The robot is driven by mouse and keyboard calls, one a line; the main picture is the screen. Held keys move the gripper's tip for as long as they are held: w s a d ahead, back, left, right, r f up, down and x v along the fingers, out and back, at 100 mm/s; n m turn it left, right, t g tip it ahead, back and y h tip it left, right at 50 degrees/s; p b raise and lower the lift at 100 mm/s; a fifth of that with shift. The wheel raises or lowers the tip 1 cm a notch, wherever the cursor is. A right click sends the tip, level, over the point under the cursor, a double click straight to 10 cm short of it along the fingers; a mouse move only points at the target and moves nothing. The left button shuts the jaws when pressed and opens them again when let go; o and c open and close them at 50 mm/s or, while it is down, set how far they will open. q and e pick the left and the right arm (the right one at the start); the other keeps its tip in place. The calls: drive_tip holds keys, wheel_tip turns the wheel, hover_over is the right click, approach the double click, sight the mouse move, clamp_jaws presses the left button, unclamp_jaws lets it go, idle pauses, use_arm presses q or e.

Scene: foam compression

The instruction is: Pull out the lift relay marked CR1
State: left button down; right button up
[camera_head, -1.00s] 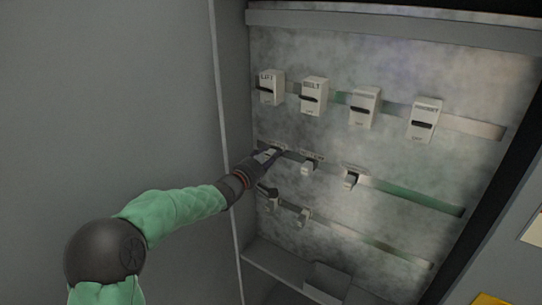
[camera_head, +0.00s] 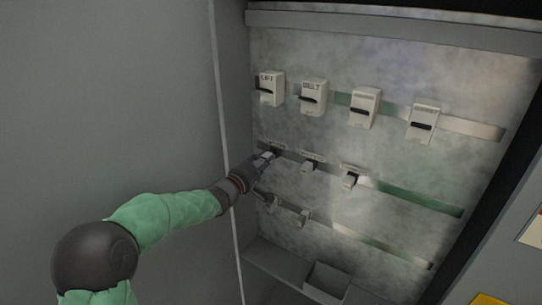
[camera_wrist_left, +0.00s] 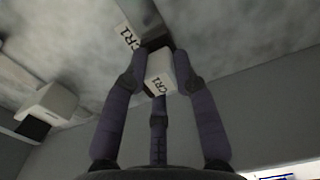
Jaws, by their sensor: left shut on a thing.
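The lift relay, a small pale block marked CR1 (camera_wrist_left: 158,74), is between the fingers of my left gripper (camera_wrist_left: 161,64) in the left wrist view. My left gripper is shut on it. Behind the relay, a dark socket (camera_wrist_left: 154,36) and a second CR1 label (camera_wrist_left: 128,37) show on the panel. I cannot tell whether the relay is fully clear of the socket. In the head view, my left gripper (camera_head: 264,160) is at the left end of the middle row, just off the panel. My right gripper is not in view.
An open bin (camera_head: 328,280) stands at the cabinet's bottom. The cabinet's left wall is close to my arm.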

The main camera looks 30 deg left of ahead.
use_arm(q)
drive_tip(key=shift+s+a+p, duration=0.15)
drive_tip(key=shift+s+p, duration=0.4)
drive_tip(key=shift+s, duration=1.4)
